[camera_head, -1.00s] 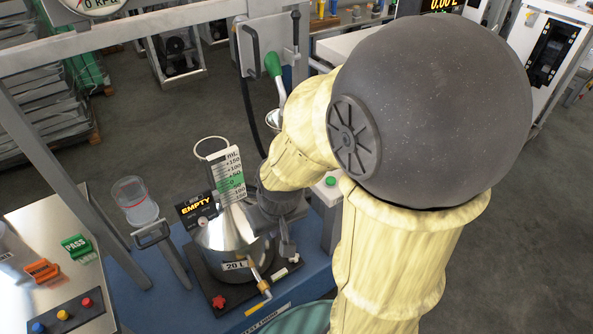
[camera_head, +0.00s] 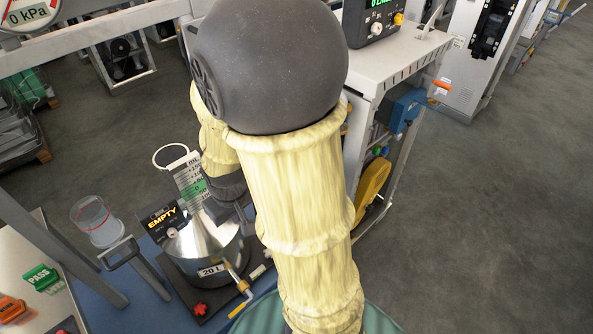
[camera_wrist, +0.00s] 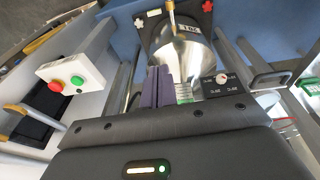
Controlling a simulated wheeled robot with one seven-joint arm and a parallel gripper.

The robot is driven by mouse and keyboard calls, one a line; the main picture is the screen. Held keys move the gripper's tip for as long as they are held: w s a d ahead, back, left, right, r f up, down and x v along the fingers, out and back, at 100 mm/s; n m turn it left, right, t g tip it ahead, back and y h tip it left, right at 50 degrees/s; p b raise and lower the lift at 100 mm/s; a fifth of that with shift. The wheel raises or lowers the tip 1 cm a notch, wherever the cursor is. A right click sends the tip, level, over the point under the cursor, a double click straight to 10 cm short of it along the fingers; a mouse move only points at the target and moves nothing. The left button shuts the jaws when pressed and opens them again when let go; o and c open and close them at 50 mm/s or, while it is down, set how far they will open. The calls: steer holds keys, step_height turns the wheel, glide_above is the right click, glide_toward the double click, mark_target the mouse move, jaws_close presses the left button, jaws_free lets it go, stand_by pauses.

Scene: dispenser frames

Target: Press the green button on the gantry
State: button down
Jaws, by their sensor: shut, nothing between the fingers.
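The green button (camera_wrist: 56,86) sits beside a red button (camera_wrist: 77,80) on a white box (camera_wrist: 75,64) at the left of the wrist view. My gripper (camera_wrist: 158,82) shows in the wrist view as two dark purple fingers side by side, shut and empty. It points toward the steel 20 L vessel (camera_wrist: 188,62) and is to the right of the button box, apart from it.
The 20 L vessel (camera_head: 207,246) stands on a dark base in the head view, with an EMPTY display (camera_head: 163,218) and a scale card (camera_head: 190,180). A clear cup (camera_head: 97,221) is left of it. A white bench (camera_head: 405,55) stands behind right; open floor lies further right.

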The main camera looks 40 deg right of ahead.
steer(key=w+d+n+h+p, duration=0.4)
steer(key=w+d+n, duration=0.1)
steer(key=d, duration=0.7)
steer(key=w+d+n+h+p, duration=0.4)
steer(key=w+d+n+p, duration=0.1)
steer(key=d, duration=0.8)
steer(key=shift+g, duration=0.4)
steer(key=shift+d+f, duration=0.1)
steer(key=shift+f, duration=0.05)
step_height(320, 180, down, 9)
steer(key=b, duration=0.6)
steer(key=shift+b, duration=0.3)
steer(key=shift+f, duration=0.3)
